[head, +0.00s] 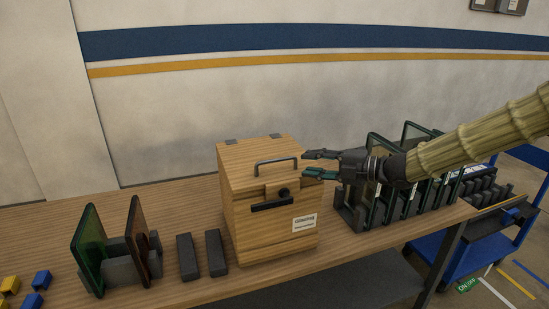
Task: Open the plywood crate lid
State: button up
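The plywood crate (248,221) stands on the wooden table in the middle of the head view. Its lid (240,153) is closed, with two dark hinges at the back edge and a dark bar handle (277,161) near the front edge. A latch with a dark knob (283,193) and a black bar (272,205) are on the front face. My gripper (313,164) comes in from the right, just right of the lid handle and apart from it. Its two fingers are spread, with nothing between them. The inside of the crate is hidden.
Glass panels in a dark rack (353,212) stand on the table right of the crate, below my arm. Left are a rack with green and brown panels (91,238), two dark blocks (187,256) and small yellow and blue blocks. A blue cart (447,259) stands at right.

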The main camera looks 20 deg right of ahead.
aim_at(278, 161)
jog(key=shift+p+x, duration=1.1)
jog(key=shift+x, duration=4.4)
jog(key=shift+s+a, duration=0.1)
jog(key=shift+s, duration=0.05)
grip_shut()
